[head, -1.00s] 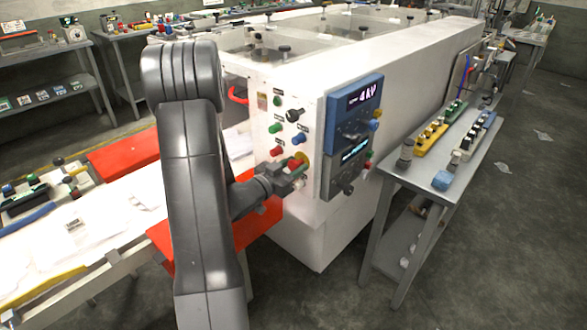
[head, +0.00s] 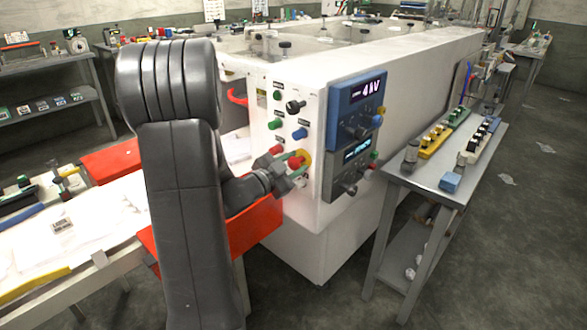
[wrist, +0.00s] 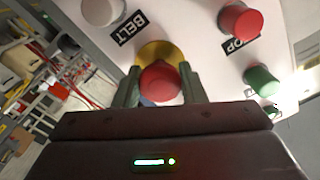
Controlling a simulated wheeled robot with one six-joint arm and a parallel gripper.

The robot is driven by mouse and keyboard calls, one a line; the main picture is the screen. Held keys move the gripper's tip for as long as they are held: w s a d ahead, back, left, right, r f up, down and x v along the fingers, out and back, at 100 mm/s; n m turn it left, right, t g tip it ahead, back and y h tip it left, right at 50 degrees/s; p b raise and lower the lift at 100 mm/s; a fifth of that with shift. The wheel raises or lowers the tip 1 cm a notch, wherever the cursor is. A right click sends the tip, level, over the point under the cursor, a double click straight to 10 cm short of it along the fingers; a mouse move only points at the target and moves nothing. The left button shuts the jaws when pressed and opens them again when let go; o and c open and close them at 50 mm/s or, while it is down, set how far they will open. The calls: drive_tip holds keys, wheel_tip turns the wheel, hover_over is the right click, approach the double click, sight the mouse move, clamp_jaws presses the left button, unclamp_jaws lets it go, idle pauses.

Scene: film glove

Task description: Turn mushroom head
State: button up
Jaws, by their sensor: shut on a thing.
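The red mushroom head (wrist: 160,82) stands on a round yellow base on the white control panel (head: 285,205). In the head view the mushroom head (head: 293,163) shows partly behind my gripper (head: 291,165), low on the panel. In the wrist view my gripper (wrist: 160,76) has one greenish finger on each side of the red head, shut on it. The yellow base (wrist: 157,50) shows just beyond the fingertips. The near edge of the head is partly hidden by my gripper's body.
Another red button (wrist: 240,20) and a green button (wrist: 262,80) sit close beside my fingers. A blue display unit (head: 355,105) is mounted to the right. A grey side table (head: 415,175) stands right of the machine.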

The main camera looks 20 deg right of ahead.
idle(0.3)
drive_tip(key=o, duration=0.9)
drive_tip(key=shift+d, duration=0.1)
drive_tip(key=shift+c, duration=0.2)
drive_tip(key=v, duration=1.3)
drive_tip(key=shift+a, duration=0.4)
